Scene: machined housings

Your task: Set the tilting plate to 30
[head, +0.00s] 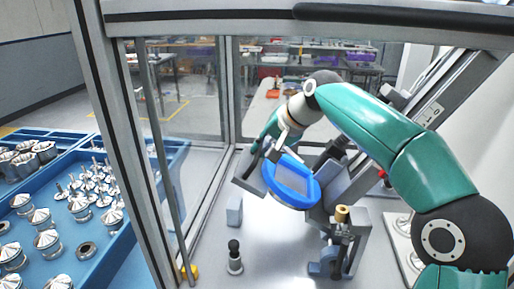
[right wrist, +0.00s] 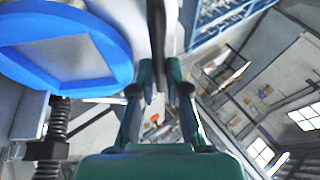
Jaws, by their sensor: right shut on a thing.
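The tilting plate (head: 249,184) is a grey plate that stands tilted on a grey stand. It carries a blue oval ring with a grey-blue square middle (head: 292,178), which also shows large at the upper left of the right wrist view (right wrist: 75,58). My right gripper (head: 268,150) is at the plate's far upper left side. It is shut on the tilting plate; whether on its edge or a handle I cannot tell, as the arm and fingers hide the contact. No angle scale can be read. My left gripper is not in view.
A clamp with a brass-coloured knob (head: 342,214) stands right of centre. A small dark-topped post (head: 234,256) and a grey block (head: 235,211) stand on the bench. Frame posts (head: 130,150) border the left. Blue trays of metal parts (head: 65,240) lie outside the frame.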

